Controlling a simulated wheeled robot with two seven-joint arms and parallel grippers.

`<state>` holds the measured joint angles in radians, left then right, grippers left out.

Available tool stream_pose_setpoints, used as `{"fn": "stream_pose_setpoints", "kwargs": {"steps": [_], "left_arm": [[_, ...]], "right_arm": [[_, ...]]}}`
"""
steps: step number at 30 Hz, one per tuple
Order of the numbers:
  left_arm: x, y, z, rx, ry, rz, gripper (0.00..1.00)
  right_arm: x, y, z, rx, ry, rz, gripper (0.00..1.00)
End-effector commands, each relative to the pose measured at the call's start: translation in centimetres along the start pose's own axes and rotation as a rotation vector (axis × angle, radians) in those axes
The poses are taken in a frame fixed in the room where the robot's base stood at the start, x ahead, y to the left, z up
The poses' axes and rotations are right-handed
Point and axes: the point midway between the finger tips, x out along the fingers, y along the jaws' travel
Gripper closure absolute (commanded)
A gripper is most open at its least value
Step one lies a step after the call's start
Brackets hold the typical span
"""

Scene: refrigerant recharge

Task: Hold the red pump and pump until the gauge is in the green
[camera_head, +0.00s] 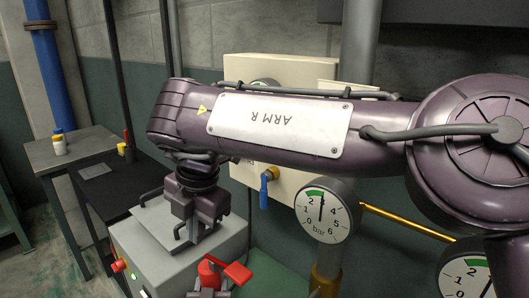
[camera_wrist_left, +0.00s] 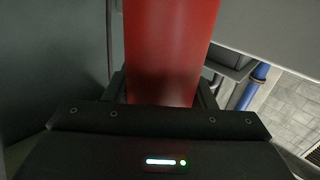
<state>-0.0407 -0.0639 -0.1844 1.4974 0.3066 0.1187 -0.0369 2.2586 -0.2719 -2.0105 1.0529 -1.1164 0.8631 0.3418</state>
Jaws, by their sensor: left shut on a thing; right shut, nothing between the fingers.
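The red pump (camera_head: 209,275) stands at the bottom edge of the head view, with its red lever (camera_head: 237,273) out to the right. In the left wrist view its red cylinder (camera_wrist_left: 170,45) sits between the fingers of my left gripper (camera_wrist_left: 165,92), which is shut on it. My right gripper (camera_head: 191,230) is shut and empty, pointing down over the grey cabinet top, left of and behind the pump. The round bar gauge (camera_head: 327,225) is right of the pump. Its needle points almost straight up, near the right end of the green band.
The grey cabinet (camera_head: 150,262) has a red button on its front. A wall box (camera_head: 285,205) with a blue-handled valve (camera_head: 264,190) is behind my right arm. A second gauge (camera_head: 462,275) is partly hidden at lower right. A table (camera_head: 45,152) with small containers stands left.

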Motion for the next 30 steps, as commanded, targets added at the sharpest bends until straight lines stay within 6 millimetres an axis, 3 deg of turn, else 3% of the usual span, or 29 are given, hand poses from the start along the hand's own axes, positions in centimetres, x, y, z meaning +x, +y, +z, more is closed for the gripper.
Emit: {"fn": "stream_pose_setpoints", "kwargs": {"steps": [3, 9, 24, 30], "left_arm": [[0.0, 0.1, 0.0, -0.001, 0.0, 0.001, 0.98], [0.0, 0.1, 0.0, 0.0, -0.001, 0.001, 0.98], [0.0, 0.1, 0.0, 0.0, -0.001, 0.001, 0.98], [0.0, 0.1, 0.0, 0.0, -0.001, 0.001, 0.98]], "right_arm": [[1.3, -2.7, 2.9, 0.102, -0.021, -0.086, 1.0], [2.2, -5.3, 5.2, 0.199, -0.041, -0.161, 1.0], [7.0, -6.5, 5.5, 0.212, -0.04, -0.171, 1.0], [8.1, -6.7, 5.6, 0.212, -0.042, -0.17, 1.0]]}}
